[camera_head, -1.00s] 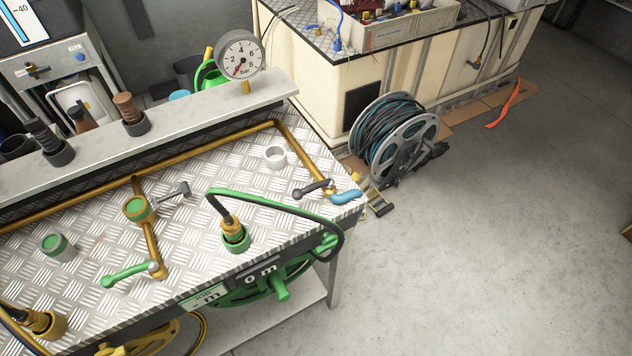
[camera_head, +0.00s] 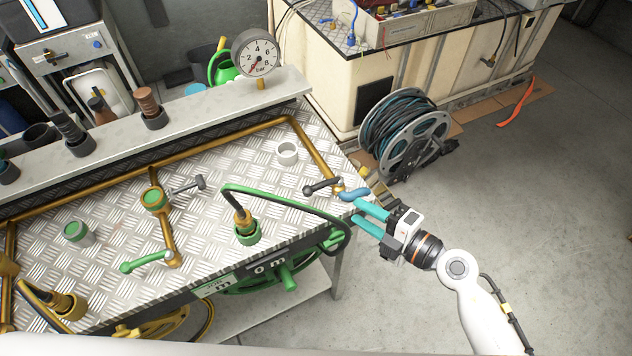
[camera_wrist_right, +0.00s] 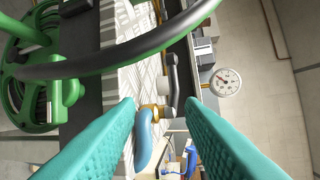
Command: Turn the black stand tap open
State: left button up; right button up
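The tap with the black lever (camera_head: 322,187) stands at the right end of the brass pipe on the metal bench. A short blue hose end (camera_head: 353,196) is beside it. My right gripper (camera_head: 357,212) is at the bench's right front corner, its teal fingers apart and pointing at the tap. It is close to the blue hose end; I cannot tell whether they touch. In the right wrist view the black lever (camera_wrist_right: 173,85) and blue hose end (camera_wrist_right: 143,140) show between the open fingers (camera_wrist_right: 160,102). My left gripper is not in view.
A green hose (camera_head: 290,197) arches over the bench's front edge near my right gripper. A gauge (camera_head: 256,55) stands behind. A hose reel (camera_head: 405,135) is on the floor.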

aim_at(316, 185)
jog(key=shift+n+g, duration=0.3)
jog(key=shift+n, duration=0.4)
jog(key=x, duration=0.4)
jog(key=r+x, duration=0.1)
jog(key=x, duration=0.2)
jog(key=a+r+p+x, duration=0.1)
jog(key=x, duration=0.3)
jog(key=shift+s+a+r, duration=0.1)
jog(key=shift+a, duration=0.2)
grip_shut()
